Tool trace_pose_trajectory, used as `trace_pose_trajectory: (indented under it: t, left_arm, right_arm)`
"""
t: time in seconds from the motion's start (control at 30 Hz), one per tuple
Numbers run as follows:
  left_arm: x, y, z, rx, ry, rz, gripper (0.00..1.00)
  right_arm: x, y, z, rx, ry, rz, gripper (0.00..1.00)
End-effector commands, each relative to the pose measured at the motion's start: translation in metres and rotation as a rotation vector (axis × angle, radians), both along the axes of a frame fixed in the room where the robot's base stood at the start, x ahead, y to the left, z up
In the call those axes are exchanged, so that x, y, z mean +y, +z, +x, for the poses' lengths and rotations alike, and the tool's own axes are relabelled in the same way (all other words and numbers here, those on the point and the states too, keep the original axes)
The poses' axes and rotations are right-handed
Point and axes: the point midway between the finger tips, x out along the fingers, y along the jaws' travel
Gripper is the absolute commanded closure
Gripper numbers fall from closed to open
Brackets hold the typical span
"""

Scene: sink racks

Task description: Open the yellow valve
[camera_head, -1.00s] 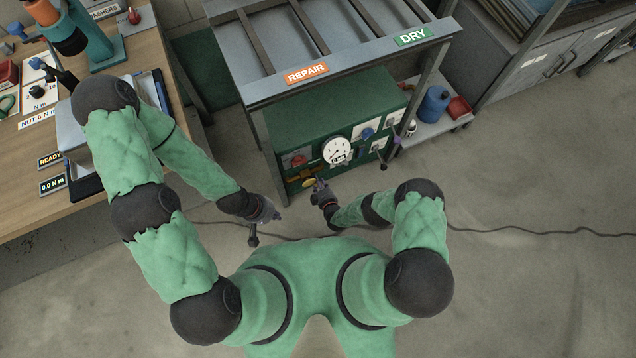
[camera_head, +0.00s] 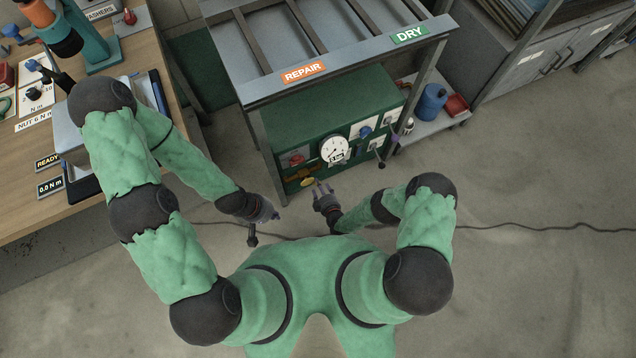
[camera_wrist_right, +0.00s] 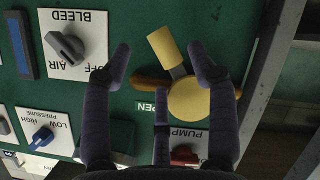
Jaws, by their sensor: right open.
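The yellow valve (camera_head: 307,182) is low on the front of the green panel box (camera_head: 330,112). In the right wrist view the valve's round yellow body (camera_wrist_right: 192,100) and its tilted yellow handle (camera_wrist_right: 165,46) show against the green panel. A darker yellow bar lies across behind the body. A partly hidden label ending in "PEN" is beside it. My right gripper (camera_head: 319,188) is close in front of the valve. In the wrist view its dark fingers (camera_wrist_right: 160,62) are spread, with the handle between the outer two tips; contact is unclear. My left gripper (camera_head: 265,228) hangs apart from the panel, its fingers apart.
Near the valve are the grey bleed knob (camera_wrist_right: 68,48), the blue pressure knob (camera_wrist_right: 42,137) and the red pump control (camera_wrist_right: 184,156). A pressure gauge (camera_head: 334,150) is above. The rack frame (camera_head: 265,160) stands beside the panel. Floor around me is clear except for a cable.

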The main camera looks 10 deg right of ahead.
Motion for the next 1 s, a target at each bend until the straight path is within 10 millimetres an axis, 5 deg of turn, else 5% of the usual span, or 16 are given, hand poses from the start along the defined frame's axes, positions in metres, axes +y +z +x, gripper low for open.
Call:
trace_pose_trajectory:
  t: [0.4,0.83,0.87,1.0]
  left_arm:
    - [0.0,0.0,0.0,0.0,0.0,0.0,1.0]
    - [0.0,0.0,0.0,0.0,0.0,0.0,1.0]
    - [0.0,0.0,0.0,0.0,0.0,0.0,1.0]
    - [0.0,0.001,0.0,0.0,0.0,0.0,1.0]
  right_arm:
    - [-0.016,0.027,-0.057,0.0,-0.005,0.0,0.41]
    - [-0.016,0.032,-0.066,-0.002,-0.002,-0.001,0.41]
    - [-0.016,0.032,-0.067,-0.001,-0.002,0.001,0.44]
    - [-0.014,0.032,-0.064,-0.015,0.034,-0.022,0.84]
